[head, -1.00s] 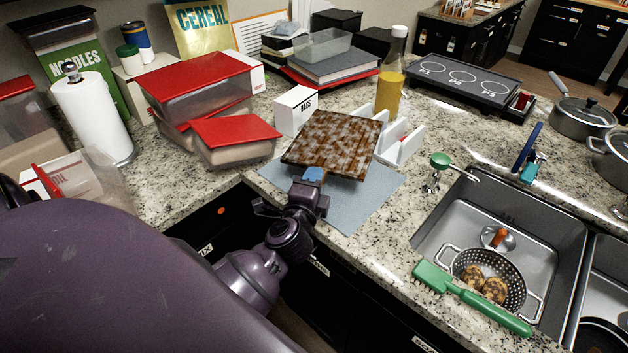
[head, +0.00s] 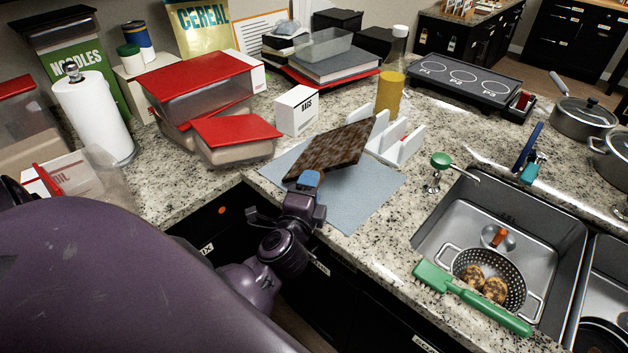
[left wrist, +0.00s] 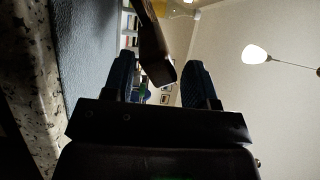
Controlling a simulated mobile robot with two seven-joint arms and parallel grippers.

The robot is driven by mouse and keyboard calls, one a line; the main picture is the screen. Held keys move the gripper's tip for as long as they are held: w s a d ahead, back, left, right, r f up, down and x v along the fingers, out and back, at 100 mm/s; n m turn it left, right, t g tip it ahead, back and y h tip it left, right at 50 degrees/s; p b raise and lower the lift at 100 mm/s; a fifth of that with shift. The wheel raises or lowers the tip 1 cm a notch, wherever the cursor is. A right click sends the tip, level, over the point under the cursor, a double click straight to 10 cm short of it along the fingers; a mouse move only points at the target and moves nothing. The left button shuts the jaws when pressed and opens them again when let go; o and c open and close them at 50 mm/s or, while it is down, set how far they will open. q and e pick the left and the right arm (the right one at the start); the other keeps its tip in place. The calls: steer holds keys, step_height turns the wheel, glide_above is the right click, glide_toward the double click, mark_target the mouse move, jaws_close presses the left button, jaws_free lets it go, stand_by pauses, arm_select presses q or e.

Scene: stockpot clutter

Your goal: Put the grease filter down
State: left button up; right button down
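The grease filter (head: 335,152) is a brown, stained flat panel in the head view. It is tilted over the blue-grey mat (head: 364,202), its far right end up by the white rack. I cannot tell whether it rests on the mat or the rack. My left gripper (head: 309,180) is at its near edge. In the left wrist view, the left gripper's fingers (left wrist: 160,82) are spread, with the filter's end (left wrist: 154,55) between them and gaps on both sides. My right gripper is not in view.
The white rack (head: 408,146) stands behind the mat, beside an oil bottle (head: 390,85). A white bags box (head: 297,111) and red-lidded containers (head: 235,132) stand to the left. The sink (head: 460,225) is at right, with a green brush (head: 470,298) across its front.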

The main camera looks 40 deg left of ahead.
arm_select(q)
steer(key=s+d+m+t+h+b, duration=0.2)
steer(key=s+d+m, duration=0.45)
steer(key=m, duration=0.85)
steer(key=s+f+n+g+h, duration=0.2)
steer(key=s+f+n+g, duration=0.1)
steer(key=f+n, duration=0.7)
steer(key=s+a+f+n+g+h, duration=0.1)
steer(key=s+f+n+g, duration=0.3)
steer(key=f+n, duration=0.7)
steer(key=shift+n+h, duration=0.9)
steer(key=shift+n, duration=2.3)
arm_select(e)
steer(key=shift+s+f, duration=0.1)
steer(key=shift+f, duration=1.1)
